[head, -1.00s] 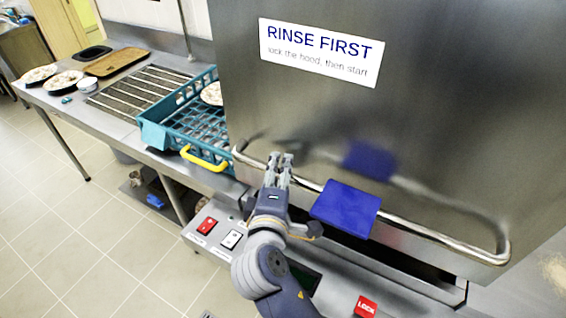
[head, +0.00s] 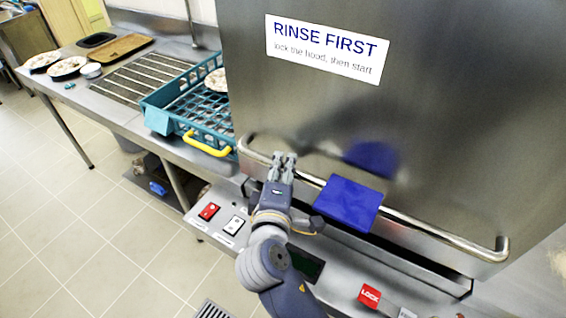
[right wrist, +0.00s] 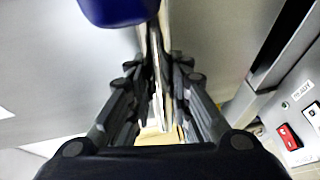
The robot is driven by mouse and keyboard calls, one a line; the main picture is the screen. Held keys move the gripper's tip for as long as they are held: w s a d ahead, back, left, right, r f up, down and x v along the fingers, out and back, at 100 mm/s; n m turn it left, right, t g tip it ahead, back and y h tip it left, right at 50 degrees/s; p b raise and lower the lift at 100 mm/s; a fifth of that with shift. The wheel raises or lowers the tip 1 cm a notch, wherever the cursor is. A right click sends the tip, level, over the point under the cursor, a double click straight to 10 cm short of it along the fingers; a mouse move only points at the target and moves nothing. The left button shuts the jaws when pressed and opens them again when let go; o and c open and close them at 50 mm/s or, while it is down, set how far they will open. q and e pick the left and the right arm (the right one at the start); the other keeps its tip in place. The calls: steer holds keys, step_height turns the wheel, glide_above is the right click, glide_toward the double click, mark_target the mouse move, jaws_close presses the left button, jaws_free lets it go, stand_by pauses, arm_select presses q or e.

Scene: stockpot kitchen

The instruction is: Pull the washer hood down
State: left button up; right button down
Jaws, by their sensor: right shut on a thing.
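The washer hood (head: 440,110) is a large steel box with a "RINSE FIRST" sign, and it fills the right of the head view. A long steel bar handle (head: 425,226) runs along its lower front. A blue pad (head: 347,203) sits on the bar. My right gripper (head: 283,162) is shut on the bar, left of the blue pad. The bar also shows between the fingers in the right wrist view (right wrist: 155,70). A dark gap lies under the hood's lower edge at the right. My left gripper is not in view.
The front panel below has a red switch (head: 208,211), a white switch (head: 234,225) and a red LOCK button (head: 369,296). A teal rack (head: 205,130) with a yellow handle stands left of the hood. Bowls, a brown tray (head: 115,48) and a wire grid lie farther left.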

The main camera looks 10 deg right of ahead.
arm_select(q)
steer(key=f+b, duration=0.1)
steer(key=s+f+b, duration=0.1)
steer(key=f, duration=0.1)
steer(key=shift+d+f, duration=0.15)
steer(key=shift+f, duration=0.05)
arm_select(e)
step_height(320, 180, down, 6)
steer(key=shift+f, duration=0.1)
steer(key=c, duration=1.4)
jaws_free()
steer(key=shift+w+f, duration=0.1)
steer(key=shift+c, duration=0.2)
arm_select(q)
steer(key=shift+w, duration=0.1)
arm_select(e)
steer(key=v, duration=1.2)
